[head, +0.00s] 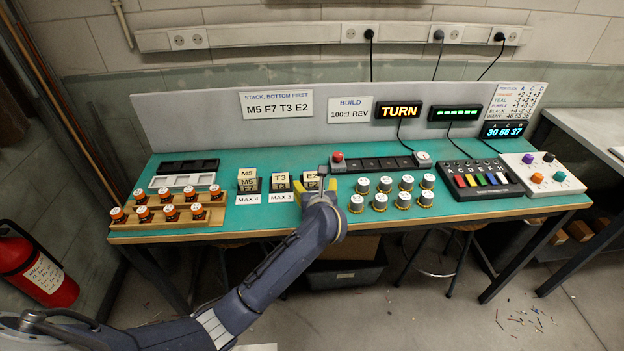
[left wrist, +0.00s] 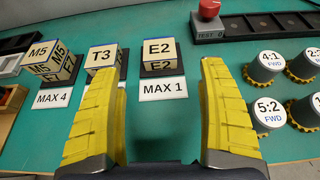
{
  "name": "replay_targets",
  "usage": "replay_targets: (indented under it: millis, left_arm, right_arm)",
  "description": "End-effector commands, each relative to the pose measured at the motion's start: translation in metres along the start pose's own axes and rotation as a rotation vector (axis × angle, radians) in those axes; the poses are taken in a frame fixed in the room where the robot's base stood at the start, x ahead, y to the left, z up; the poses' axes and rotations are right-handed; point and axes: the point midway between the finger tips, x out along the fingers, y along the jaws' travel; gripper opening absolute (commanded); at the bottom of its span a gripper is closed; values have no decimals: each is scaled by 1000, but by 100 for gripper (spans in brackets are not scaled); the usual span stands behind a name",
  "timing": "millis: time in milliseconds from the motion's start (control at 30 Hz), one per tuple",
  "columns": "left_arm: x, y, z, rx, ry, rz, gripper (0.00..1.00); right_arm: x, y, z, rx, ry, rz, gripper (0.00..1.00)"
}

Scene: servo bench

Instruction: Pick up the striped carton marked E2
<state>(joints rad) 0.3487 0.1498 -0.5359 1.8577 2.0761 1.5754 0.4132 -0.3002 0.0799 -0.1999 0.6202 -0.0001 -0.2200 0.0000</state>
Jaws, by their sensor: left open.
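The carton marked E2 (head: 310,178) stands at the right end of a row of cartons on the green bench top. In the left wrist view the E2 carton (left wrist: 160,52) shows a cream top and a lettered front, upright on a dark pad behind the MAX 1 label (left wrist: 163,89). Any stripes are too small to tell. My left gripper (head: 325,187) is beside it at the bench's front. In the left wrist view the yellow fingers of my left gripper (left wrist: 161,68) are open and empty, nearer the camera than the carton. My right gripper is not in view.
The T3 carton (left wrist: 101,57) and M5 stack (left wrist: 45,62) stand left of E2. Capped pieces with yellow rims (left wrist: 267,67) stand close on the right. Behind is a dark slotted rack with a red button (left wrist: 209,9). Bare green bench lies between E2 and the rack.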

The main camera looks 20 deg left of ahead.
Motion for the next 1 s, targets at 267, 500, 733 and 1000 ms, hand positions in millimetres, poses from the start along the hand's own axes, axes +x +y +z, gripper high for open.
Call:
replay_targets:
  millis: [267,500,733,1000]
  left_arm:
    - [34,0,0,2,-1,0,76]
    - [44,0,0,1,-1,0,76]
    - [71,2,0,4,-2,1,76]
    - [92,2,-1,1,-1,0,76]
  right_arm:
    - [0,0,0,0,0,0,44]
    - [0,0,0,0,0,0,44]
    - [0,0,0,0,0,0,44]
    - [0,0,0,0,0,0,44]
